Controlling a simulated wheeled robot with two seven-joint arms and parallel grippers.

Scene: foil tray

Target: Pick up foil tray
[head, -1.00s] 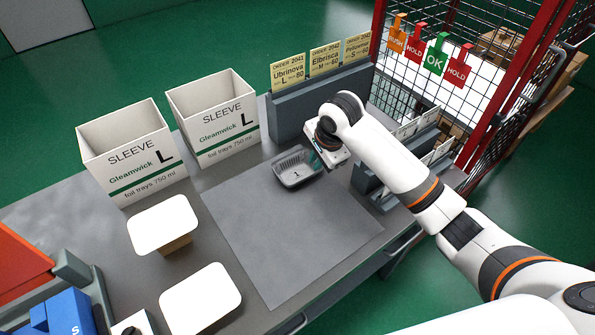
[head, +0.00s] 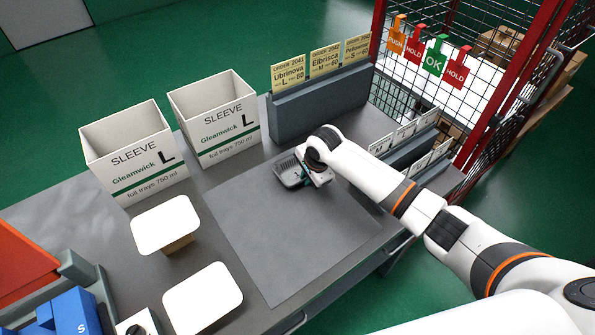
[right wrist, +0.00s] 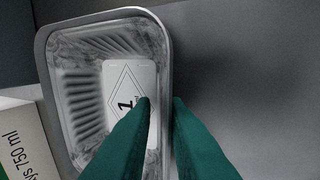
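One fingertip is over the inside and the other is outside. The fingers are apart, with a gap showing around the rim; contact is not clear. My left gripper is out of view.
Two sleeve boxes (head: 137,172) stand at the left. A grey block with order cards (head: 318,105) is behind the tray, and card racks (head: 412,150) are to the right. White-topped stacks (head: 165,224) stand at the front left.

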